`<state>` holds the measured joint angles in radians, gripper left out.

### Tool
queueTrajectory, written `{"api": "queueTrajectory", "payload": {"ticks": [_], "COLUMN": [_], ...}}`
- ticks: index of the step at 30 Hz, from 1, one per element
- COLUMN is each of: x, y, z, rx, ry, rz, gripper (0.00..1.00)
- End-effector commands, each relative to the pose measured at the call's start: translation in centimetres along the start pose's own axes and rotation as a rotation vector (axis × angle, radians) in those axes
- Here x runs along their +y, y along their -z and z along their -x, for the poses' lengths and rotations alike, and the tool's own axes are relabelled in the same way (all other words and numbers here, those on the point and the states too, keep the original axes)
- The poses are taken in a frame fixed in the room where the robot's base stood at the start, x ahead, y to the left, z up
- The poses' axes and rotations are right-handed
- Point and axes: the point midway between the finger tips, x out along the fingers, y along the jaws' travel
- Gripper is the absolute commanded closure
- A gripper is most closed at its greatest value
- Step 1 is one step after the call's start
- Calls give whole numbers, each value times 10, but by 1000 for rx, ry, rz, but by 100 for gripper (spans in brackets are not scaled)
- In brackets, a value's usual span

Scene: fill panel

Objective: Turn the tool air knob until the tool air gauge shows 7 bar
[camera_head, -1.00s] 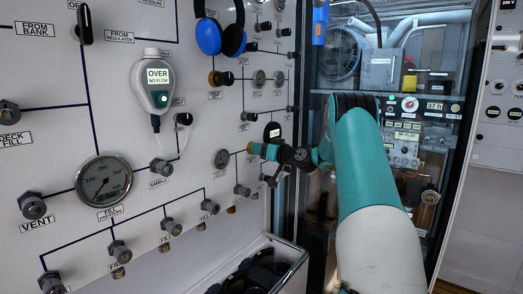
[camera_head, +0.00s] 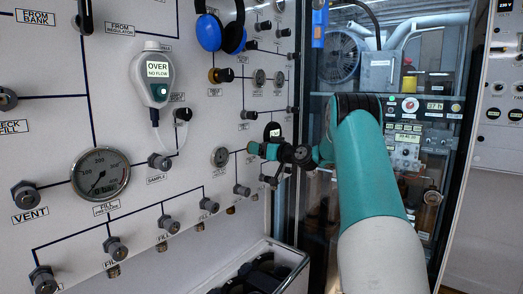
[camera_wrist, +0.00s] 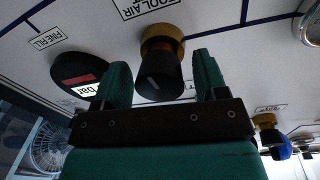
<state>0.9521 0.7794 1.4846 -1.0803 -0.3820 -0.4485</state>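In the wrist view the tool air knob (camera_wrist: 157,79) is a black knob with a pale line on a brass collar, beside a "TOOL AIR" label (camera_wrist: 146,8). My gripper (camera_wrist: 163,78) has its two green fingers apart, one on each side of the knob, with gaps visible. The tool air gauge (camera_wrist: 79,74) is a round black dial with a red strip and a lit display reading "bar"; its number is hidden behind a finger. In the head view my gripper (camera_head: 258,149) is at the panel, just below the black gauge (camera_head: 272,130); the knob cannot be made out there.
A brass-collared blue knob (camera_wrist: 271,140) is right of my gripper in the wrist view. In the head view, a large fill gauge (camera_head: 101,174), a handheld meter reading "OVER NO FLOW" (camera_head: 151,78) and blue headphones (camera_head: 209,35) are on the panel. A dark bin (camera_head: 290,252) stands below.

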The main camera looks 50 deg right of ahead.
Motion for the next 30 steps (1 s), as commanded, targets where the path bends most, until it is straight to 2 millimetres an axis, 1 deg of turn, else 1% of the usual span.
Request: {"api": "queueTrajectory", "payload": {"ticks": [7, 11, 14, 24, 27, 30], "x": [0, 1, 2, 2, 2, 1], "y": [-1, -2, -4, -4, -3, -2], "z": [2, 16, 37, 124, 144, 159], "rx": [0, 0, 0, 1, 1, 0], "ry": [0, -2, -4, -5, -5, -3], "rz": [-1, -2, -2, 0, 1, 0], "gripper": [34, 34, 34, 34, 34, 34]}}
